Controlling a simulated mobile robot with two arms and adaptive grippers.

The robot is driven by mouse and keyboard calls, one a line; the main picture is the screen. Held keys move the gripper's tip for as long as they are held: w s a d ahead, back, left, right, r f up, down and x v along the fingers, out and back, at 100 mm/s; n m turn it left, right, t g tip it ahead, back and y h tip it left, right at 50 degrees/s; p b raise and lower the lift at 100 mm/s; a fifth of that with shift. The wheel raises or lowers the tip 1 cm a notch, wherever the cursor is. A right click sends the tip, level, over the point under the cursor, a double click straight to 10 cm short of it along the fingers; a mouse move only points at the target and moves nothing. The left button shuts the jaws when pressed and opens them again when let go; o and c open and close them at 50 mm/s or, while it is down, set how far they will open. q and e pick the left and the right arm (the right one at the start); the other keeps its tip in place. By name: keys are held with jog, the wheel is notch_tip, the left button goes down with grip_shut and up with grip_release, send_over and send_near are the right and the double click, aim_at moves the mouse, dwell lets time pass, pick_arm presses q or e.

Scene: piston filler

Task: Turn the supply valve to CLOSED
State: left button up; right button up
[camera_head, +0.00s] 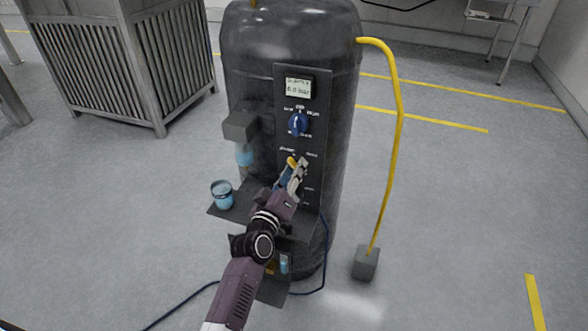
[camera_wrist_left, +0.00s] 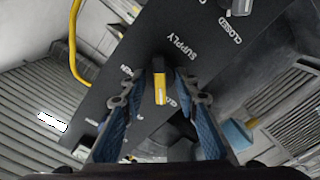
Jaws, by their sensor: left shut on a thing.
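The supply valve's yellow-tipped lever (camera_head: 291,162) is on the dark control panel (camera_head: 318,105) on the front of the black tank. In the left wrist view the lever (camera_wrist_left: 160,88) lies between the blue-padded fingers, beside the SUPPLY label. The CLOSED label is at the upper right there, and another label is partly hidden at the left. My left gripper (camera_head: 295,176) is at the panel, shut on the lever; it hides part of the valve. My right gripper is not in view.
Above the valve are a blue selector knob (camera_head: 298,123) and a small display (camera_head: 299,87). A yellow hose (camera_head: 398,120) runs down the right to a grey block (camera_head: 366,262).

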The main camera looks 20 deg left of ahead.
pick_arm(q)
jog(key=shift+r+n, duration=0.1)
jog(key=shift+n, duration=0.2)
jog(key=o, duration=1.1)
jog(key=shift+o, duration=0.2)
jog(key=s, duration=1.2)
jog(key=shift+a, duration=0.25)
